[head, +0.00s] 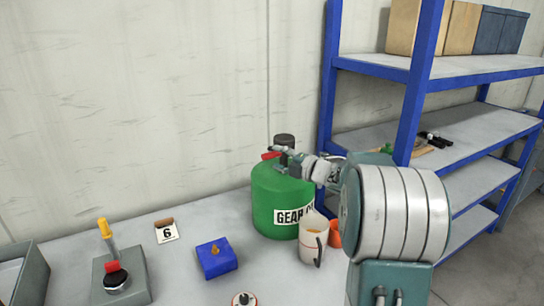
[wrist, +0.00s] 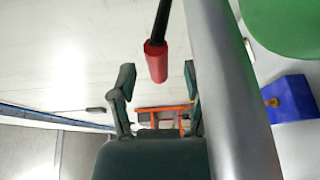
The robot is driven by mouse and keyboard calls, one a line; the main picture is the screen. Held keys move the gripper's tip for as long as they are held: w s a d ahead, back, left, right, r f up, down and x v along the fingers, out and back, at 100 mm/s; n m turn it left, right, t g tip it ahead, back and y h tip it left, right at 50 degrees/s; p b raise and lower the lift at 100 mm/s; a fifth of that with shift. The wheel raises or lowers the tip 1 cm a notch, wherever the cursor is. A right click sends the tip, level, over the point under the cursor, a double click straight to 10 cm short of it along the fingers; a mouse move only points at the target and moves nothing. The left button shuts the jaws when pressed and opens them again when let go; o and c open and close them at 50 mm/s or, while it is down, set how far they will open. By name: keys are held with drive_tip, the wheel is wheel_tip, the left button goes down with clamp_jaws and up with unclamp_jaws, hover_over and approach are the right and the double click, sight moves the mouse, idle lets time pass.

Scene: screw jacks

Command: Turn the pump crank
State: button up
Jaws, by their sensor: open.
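The pump crank shows in the wrist view as a black rod with a red grip (wrist: 156,62). The red grip also shows in the head view (head: 270,155), above the green gear oil drum (head: 268,200). My gripper (wrist: 159,75) is open, one finger on each side of the red grip, with gaps on both sides. The grip's end points towards the gripper's palm and looks untouched. In the head view my gripper (head: 284,160) is over the drum top, and my arm hides part of the pump. The drum (wrist: 285,25) is at the wrist view's upper right.
A smooth grey bar (wrist: 235,90) runs close along my gripper's right side. A cream jug (head: 312,240) stands before the drum. A blue box (head: 216,258) and a small yellow-handled lever unit (head: 120,275) are left. Blue-framed shelves (head: 450,65) stand right.

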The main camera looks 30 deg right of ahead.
drive_tip(key=shift+a+x, duration=0.25)
drive_tip(key=shift+x, duration=1.1)
drive_tip(key=shift+s+d, duration=0.1)
drive_tip(key=shift+d, duration=0.1)
clamp_jaws()
drive_tip(key=shift+r+g, duration=0.3)
drive_tip(key=shift+g, duration=0.2)
